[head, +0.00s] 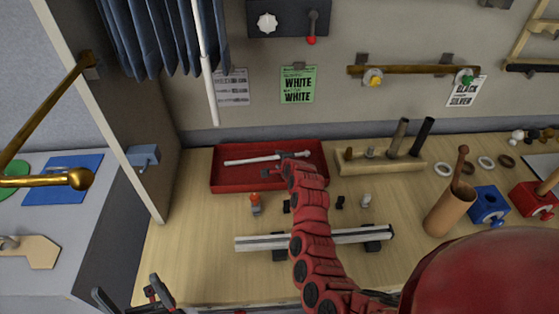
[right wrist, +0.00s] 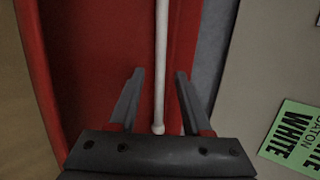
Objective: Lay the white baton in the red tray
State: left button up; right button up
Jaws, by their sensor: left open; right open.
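The white baton (head: 248,160) lies in the red tray (head: 222,184) at the back left of the table, roughly along the tray's length. It also shows in the right wrist view (right wrist: 161,45) over the red tray floor (right wrist: 95,45). My right gripper (head: 287,161) is over the right part of the tray, at the baton's right end. In the right wrist view its open fingers (right wrist: 160,74) stand on either side of the baton, with a gap on both sides. My left gripper (head: 130,294) is open and empty at the bottom left, away from the tray.
A wooden rack (head: 380,164) with dark rods stands right of the tray. A metal rail (head: 260,241) on dark blocks lies in front. A tan cup (head: 445,215), blue box (head: 487,205) and red box (head: 530,203) are at right. A white pole (head: 206,80) hangs above the tray.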

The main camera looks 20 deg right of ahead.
jog(key=shift+s, duration=0.15)
jog(key=b+v, duration=0.4)
jog(key=v, duration=1.3)
jog(key=shift+r, duration=0.15)
